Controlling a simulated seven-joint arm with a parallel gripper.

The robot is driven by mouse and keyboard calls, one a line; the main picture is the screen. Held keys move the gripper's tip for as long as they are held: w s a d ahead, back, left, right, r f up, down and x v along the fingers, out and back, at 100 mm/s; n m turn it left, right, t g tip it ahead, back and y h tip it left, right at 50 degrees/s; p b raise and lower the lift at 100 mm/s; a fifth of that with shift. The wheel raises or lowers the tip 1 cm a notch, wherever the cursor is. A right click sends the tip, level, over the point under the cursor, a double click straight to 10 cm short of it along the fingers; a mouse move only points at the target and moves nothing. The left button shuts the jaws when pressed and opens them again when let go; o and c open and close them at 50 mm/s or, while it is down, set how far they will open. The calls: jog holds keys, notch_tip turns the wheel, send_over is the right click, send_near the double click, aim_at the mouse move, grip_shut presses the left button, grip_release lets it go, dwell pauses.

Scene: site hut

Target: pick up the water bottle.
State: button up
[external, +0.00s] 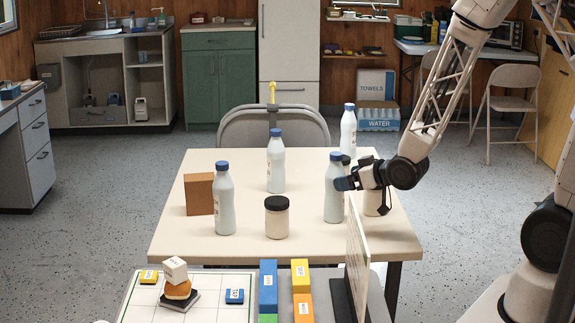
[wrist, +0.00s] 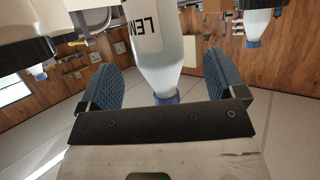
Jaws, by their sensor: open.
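Several white bottles with blue caps stand upright on the table: a front left one (external: 224,203), a middle one (external: 275,165), a right one (external: 334,199) and a back right one (external: 348,133). My gripper (external: 345,184) is at the upper part of the right bottle. In the wrist view, which looks upside down, my gripper (wrist: 163,88) is open with its blue pads on either side of a bottle (wrist: 163,68). A gap shows on both sides. Its label is cut off, with letters like "LEN" or "LEM". I cannot read which bottle is water.
A dark-lidded jar (external: 277,219) stands front centre on the table (external: 307,164). Another pale jar (external: 373,204) stands just right of the right bottle, partly behind my gripper. A brown box (external: 199,194) is at the left. An upright panel (external: 357,262) stands at the front right.

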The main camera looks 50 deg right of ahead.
jog(key=shift+w, duration=0.15)
jog(key=shift+x, duration=2.5)
jog(key=shift+d+f, duration=0.1)
jog(key=shift+d, duration=0.05)
jog(key=c, duration=1.3)
